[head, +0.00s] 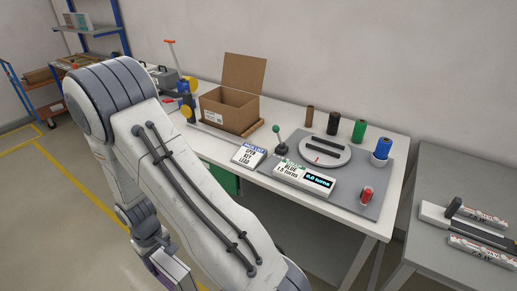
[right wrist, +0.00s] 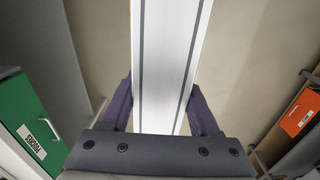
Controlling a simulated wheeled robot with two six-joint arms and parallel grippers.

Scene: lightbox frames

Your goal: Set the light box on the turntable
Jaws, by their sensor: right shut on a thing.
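My left gripper is not in view.
On the workbench (head: 212,146) stand an open cardboard box (head: 228,106), a green-knobbed lever (head: 280,143), a label box with a display (head: 303,178), several spools and a red item (head: 366,195). A grey side table (head: 435,172) holds white pieces. A green cabinet (right wrist: 32,115) and orange unit (right wrist: 300,112) flank the gripper.

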